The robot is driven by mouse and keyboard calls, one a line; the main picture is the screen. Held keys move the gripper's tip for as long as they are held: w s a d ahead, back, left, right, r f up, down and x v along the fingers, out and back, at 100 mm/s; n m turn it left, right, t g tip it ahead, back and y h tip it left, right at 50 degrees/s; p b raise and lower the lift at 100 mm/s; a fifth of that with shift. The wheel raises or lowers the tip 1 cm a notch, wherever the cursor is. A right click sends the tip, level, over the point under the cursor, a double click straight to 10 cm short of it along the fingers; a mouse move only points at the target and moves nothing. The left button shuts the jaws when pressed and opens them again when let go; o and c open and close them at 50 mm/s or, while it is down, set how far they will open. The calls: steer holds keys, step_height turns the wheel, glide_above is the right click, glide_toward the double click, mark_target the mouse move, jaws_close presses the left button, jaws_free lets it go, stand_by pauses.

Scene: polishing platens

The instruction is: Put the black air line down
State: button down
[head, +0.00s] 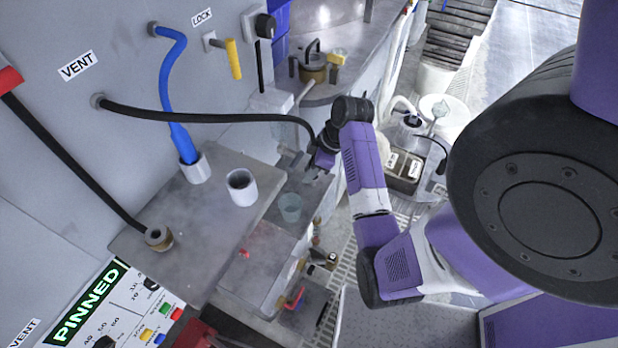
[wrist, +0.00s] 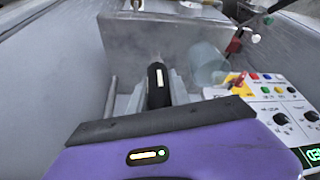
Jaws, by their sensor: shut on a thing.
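The black air line (head: 200,117) runs from a wall fitting below the VENT label, across the front of the wall, to my gripper (head: 318,168). My gripper is shut on its end, beyond the right side of the grey platen bench. In the wrist view, the black end of the line (wrist: 158,88) sits between the two grey fingers of my gripper (wrist: 158,96), pointing away from the wrist. An empty white cup holder (head: 242,188) stands on the bench, left of my gripper. I cannot tell whether the line touches anything below.
A blue line (head: 172,85) ends in another white holder (head: 195,170). A second black line (head: 75,165) ends at a brass fitting (head: 158,238). A translucent cup (head: 290,207) stands below my gripper; a PINNED panel (head: 100,310) is at lower left. The bench's middle has free room.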

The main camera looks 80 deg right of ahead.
step_height(320, 180, down, 3)
steer(key=shift+a+f, duration=0.1)
steer(key=shift+f, duration=0.1)
steer(key=shift+w+f+p, duration=0.2)
steer(key=shift+f+p, duration=0.05)
steer(key=shift+p, duration=0.05)
steer(key=c, duration=1.2)
jaws_free()
steer(key=shift+f, duration=0.15)
